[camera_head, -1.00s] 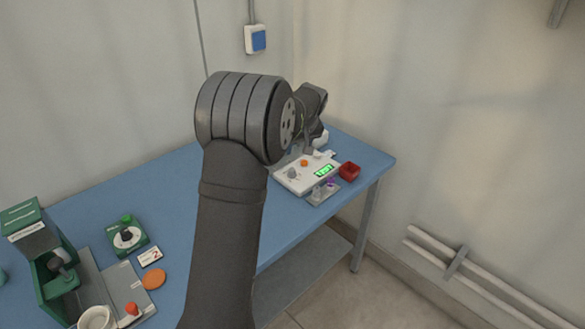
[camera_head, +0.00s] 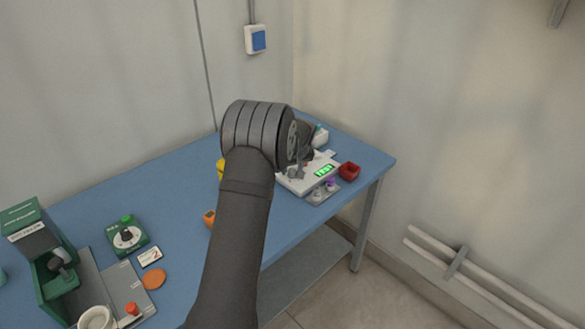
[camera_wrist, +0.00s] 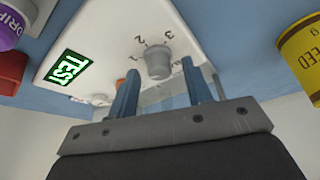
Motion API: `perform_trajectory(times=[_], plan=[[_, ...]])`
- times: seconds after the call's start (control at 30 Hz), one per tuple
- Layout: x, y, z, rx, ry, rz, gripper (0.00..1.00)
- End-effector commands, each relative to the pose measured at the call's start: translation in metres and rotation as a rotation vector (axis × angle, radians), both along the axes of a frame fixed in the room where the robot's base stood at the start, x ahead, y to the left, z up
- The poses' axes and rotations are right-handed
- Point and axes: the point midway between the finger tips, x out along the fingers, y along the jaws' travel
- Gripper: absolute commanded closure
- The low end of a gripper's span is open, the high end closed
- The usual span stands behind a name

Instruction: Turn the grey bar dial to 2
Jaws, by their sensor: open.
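The white panel (camera_head: 296,187) with a lit green display (camera_head: 324,170) stands at the right end of the blue bench. In the wrist view the panel (camera_wrist: 105,35) carries the grey bar dial (camera_wrist: 158,62), with printed numbers 2 and 3 beside it. The dial's pointing direction is hard to make out. My gripper (camera_wrist: 160,70) is open, with its two fingers apart in front of the dial and on either side of it in the picture. I cannot tell whether they touch it. In the head view my arm covers part of the panel.
A red bin (camera_head: 349,171) and a purple-topped item (camera_head: 330,184) stand close to the panel. A yellow tin (camera_wrist: 301,55) is at the right in the wrist view. A green dial box (camera_head: 126,237), a card (camera_head: 149,257) and an orange disc (camera_head: 153,279) lie at bench left.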

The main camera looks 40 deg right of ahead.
Motion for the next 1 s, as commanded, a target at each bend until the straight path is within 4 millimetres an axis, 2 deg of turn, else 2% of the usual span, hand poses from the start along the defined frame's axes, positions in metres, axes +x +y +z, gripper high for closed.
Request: perform_trajectory(times=[0.07, 0.2, 0.3, 0.67, 1.0], plan=[[-0.0001, 0.0001, 0.0001, 0.0, 0.0, 0.0, 0.54], [-0.0001, 0.0002, 0.0001, 0.0, 0.0, 0.0, 0.82], [-0.0002, 0.0002, 0.0001, 0.0, 0.001, 0.0, 0.99], [-0.0001, 0.001, -0.0001, 0.002, 0.001, -0.052, 0.99], [0.0012, 0.0026, 0.0002, 0.001, 0.0, -0.294, 0.99]])
